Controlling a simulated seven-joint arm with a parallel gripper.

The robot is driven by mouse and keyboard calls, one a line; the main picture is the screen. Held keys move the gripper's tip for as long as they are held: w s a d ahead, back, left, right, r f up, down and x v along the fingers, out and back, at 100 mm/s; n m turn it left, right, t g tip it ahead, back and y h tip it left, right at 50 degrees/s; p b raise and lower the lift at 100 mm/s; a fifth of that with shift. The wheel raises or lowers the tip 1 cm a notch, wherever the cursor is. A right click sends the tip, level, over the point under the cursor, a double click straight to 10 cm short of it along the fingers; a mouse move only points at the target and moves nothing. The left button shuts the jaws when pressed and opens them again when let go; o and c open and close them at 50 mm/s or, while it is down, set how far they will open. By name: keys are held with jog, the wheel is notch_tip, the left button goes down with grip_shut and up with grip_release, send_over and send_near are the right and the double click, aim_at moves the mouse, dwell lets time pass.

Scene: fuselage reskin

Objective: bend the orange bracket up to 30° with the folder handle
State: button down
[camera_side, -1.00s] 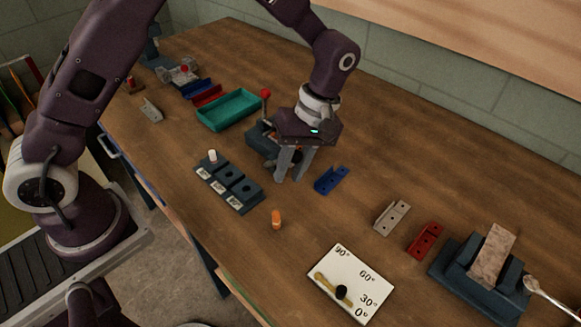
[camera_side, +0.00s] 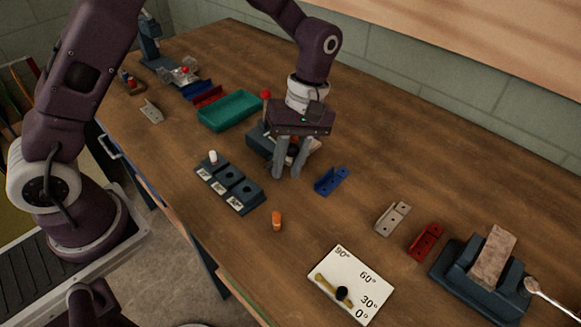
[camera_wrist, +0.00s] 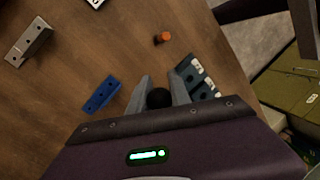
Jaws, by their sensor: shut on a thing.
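My gripper (camera_side: 287,172) points down at the near side of a dark blue bench tool (camera_side: 259,143), which appears to be the folder. In the wrist view my gripper (camera_wrist: 161,87) has its fingers on either side of a round black knob (camera_wrist: 158,98), which looks like the end of the folder handle. The handle's shaft is hidden. A small orange-red patch (camera_side: 294,141) shows behind the fingers; I cannot tell whether it is the orange bracket. The bracket's bend angle cannot be read.
A blue bracket (camera_side: 331,181) lies right of my gripper, with grey (camera_side: 392,218) and red (camera_side: 425,241) brackets beyond. A white angle board (camera_side: 366,262) lies in front. A dark block (camera_side: 232,185) and an orange cylinder (camera_side: 277,221) stand nearby. A red-knobbed lever (camera_side: 266,95) rises behind.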

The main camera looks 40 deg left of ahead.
jog(key=shift+a+r+h, duration=0.7)
jog(key=shift+a+h, duration=0.1)
jog(key=shift+a, duration=0.1)
jog(key=shift+a+r+h, duration=0.65)
jog(key=shift+a+h, duration=0.15)
jog(key=shift+a, duration=0.1)
jog(key=c, duration=1.2)
grip_release()
jog(key=shift+v, duration=3.55)
jog(key=shift+r+m, duration=0.1)
jog(key=shift+m, duration=0.2)
